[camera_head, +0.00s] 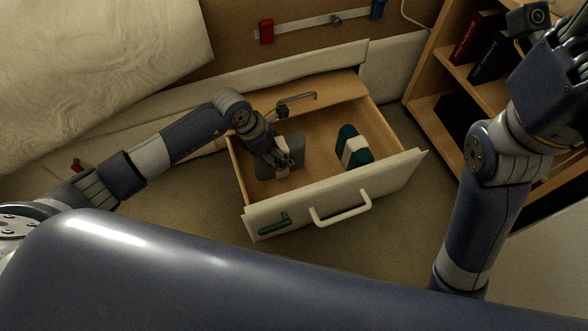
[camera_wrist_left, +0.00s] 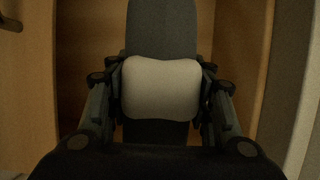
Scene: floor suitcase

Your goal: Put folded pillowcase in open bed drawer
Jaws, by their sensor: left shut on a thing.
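The bed drawer (camera_head: 400,176) is pulled open, with a white front and handle. My left gripper (camera_head: 283,160) reaches down into its left part. It is shut on a grey folded bundle with a pale band, which I take as the folded pillowcase (camera_head: 293,165). In the left wrist view the fingers (camera_wrist_left: 160,95) press both sides of the pale band on the dark grey pillowcase (camera_wrist_left: 160,40). Wooden drawer walls show around it. Whether its underside touches the drawer floor is hidden. My right gripper (camera_head: 572,55) is at the upper right edge, partly cut off, away from the drawer.
A dark green bundle with a pale band (camera_head: 355,148) lies in the drawer's right part. A wooden shelf (camera_head: 423,84) with dark and red books stands at the right. A bed with pale bedding (camera_head: 90,60) is at the upper left. Bare drawer floor separates the bundles.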

